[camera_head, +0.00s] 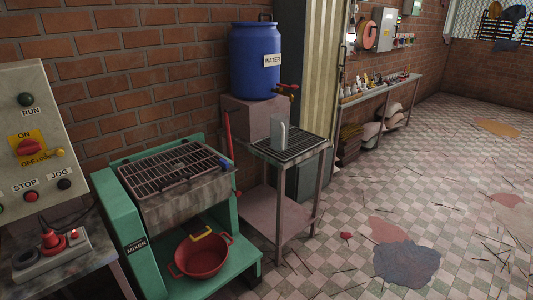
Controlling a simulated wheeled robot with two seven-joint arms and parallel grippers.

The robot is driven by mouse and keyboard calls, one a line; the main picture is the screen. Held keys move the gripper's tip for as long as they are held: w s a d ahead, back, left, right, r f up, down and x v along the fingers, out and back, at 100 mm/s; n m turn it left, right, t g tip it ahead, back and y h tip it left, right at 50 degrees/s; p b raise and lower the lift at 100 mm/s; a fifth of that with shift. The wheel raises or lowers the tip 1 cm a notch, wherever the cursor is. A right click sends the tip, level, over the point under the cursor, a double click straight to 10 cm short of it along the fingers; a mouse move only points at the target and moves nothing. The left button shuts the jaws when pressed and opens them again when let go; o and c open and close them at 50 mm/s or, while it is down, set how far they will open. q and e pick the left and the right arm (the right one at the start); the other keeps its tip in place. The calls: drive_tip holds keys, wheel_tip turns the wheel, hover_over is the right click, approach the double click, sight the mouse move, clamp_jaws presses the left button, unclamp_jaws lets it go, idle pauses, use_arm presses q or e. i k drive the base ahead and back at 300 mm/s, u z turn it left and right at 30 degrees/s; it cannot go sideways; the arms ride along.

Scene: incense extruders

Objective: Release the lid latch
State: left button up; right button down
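The green mixer (135,247), labelled MIXER, stands at the lower left. Its black barred lid (165,170) lies down over the grey trough (190,204). A dark handle-like bar (176,187) shows at the lid's front edge, and a small blue part (225,164) sits at its right end. I cannot tell which of these small parts is the latch. A red lever (228,134) stands upright behind the right end. Neither of my grippers is in view.
A control panel (14,122) with a switch and buttons stands at the left. A red basin (203,268) sits on the mixer's lower shelf. A blue water barrel (254,60) and a metal jug (281,133) stand to the right. The floor at the right has stains and scattered sticks.

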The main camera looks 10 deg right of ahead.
sight(224, 164)
drive_tip(key=z, duration=0.3)
drive_tip(key=i, duration=0.8)
drive_tip(key=u, duration=0.6)
drive_tip(key=i, duration=0.5)
drive_tip(key=u, duration=0.45)
